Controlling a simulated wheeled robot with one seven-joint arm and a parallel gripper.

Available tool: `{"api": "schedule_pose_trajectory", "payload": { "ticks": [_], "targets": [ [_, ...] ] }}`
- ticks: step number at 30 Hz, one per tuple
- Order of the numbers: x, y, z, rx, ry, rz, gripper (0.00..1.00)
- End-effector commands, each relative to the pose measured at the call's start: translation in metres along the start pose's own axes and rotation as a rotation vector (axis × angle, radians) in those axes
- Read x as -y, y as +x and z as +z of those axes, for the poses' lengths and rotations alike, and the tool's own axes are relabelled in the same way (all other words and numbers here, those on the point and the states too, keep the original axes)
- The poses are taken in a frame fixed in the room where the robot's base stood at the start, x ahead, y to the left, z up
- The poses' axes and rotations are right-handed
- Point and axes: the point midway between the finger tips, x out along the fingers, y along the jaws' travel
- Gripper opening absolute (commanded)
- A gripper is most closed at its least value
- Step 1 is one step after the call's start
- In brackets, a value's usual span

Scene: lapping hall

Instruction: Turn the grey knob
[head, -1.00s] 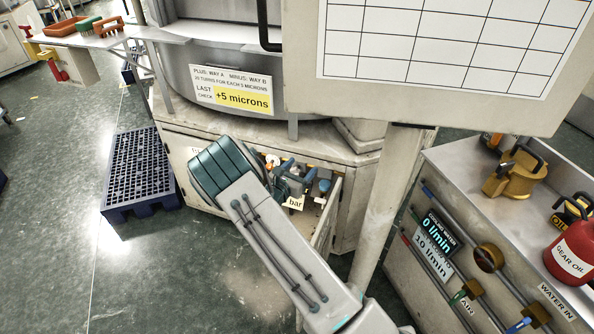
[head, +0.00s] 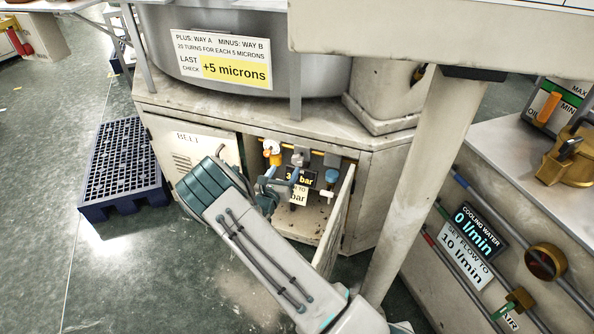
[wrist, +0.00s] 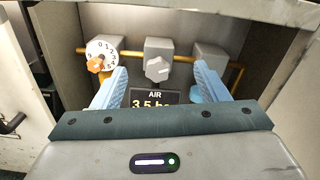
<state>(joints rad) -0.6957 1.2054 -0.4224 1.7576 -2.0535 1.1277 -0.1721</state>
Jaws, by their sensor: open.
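The grey knob (wrist: 157,69), lobed, sits on the middle grey box at the back of an open cabinet bay. In the wrist view it lies ahead of my gripper (wrist: 161,78), between the two light-blue fingers, which are apart with nothing held. The knob looks clear of both fingers. In the head view the grey knob (head: 298,159) is small, and my gripper (head: 281,181) is at the bay's opening. Below the knob an AIR display (wrist: 153,98) reads about 3.5, its lower part hidden by my gripper.
An orange knob with a white dial (wrist: 101,54) is left of the grey knob. A blue knob (head: 331,175) is to the right, partly behind my finger in the wrist view. The open cabinet door (head: 336,222) stands right of my arm. A post (head: 425,170) stands further right.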

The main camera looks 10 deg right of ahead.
Motion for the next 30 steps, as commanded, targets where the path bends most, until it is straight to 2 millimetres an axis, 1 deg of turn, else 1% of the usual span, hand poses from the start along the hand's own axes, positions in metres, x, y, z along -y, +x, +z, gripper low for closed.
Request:
{"api": "schedule_pose_trajectory", "payload": {
  "ticks": [1,3,6,9,12,16,20,27,30],
  "targets": [
    [-0.004,0.001,-0.026,0.0,0.0,-0.002,0.67],
    [-0.005,0.002,-0.039,0.0,0.0,-0.004,0.67],
    [-0.006,0.002,-0.052,-0.001,0.001,-0.006,0.67],
    [-0.007,0.003,-0.059,-0.001,0.001,-0.007,0.67],
    [-0.007,0.004,-0.062,-0.001,0.001,-0.007,0.67],
    [-0.007,0.014,-0.061,0.001,0.003,-0.008,0.67],
    [-0.007,0.036,-0.062,0.001,0.003,-0.008,0.67],
    [-0.008,0.088,-0.063,0.002,0.003,-0.006,0.67],
    [-0.008,0.107,-0.063,0.001,0.002,-0.005,0.67]
  ]
}}
